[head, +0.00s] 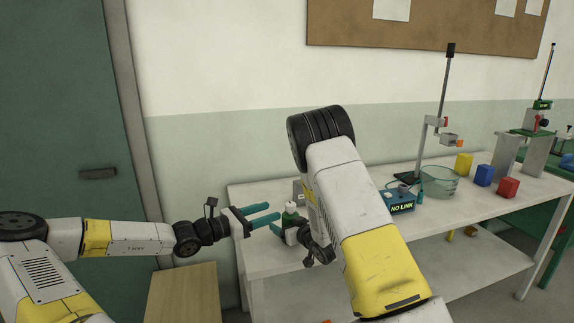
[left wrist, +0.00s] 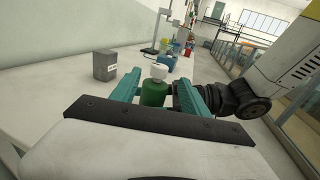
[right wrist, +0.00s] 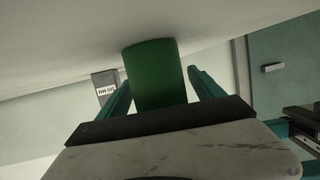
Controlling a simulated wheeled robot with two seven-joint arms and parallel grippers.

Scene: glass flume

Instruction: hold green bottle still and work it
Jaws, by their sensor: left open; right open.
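The green bottle (head: 290,218) with a white cap (head: 291,206) stands on the near left part of the white table. My left gripper (head: 273,211) is open, coming from the left. In the left wrist view the bottle (left wrist: 154,93) shows between its spread teal fingers, its white cap (left wrist: 158,73) above. My right gripper (head: 283,229) is open and low at the bottle, partly hidden by my right arm. In the right wrist view the bottle (right wrist: 155,72) shows between the fingers, with gaps on both sides. I cannot tell how deep the bottle sits in either gripper.
A grey box (left wrist: 104,66) stands close to the bottle.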

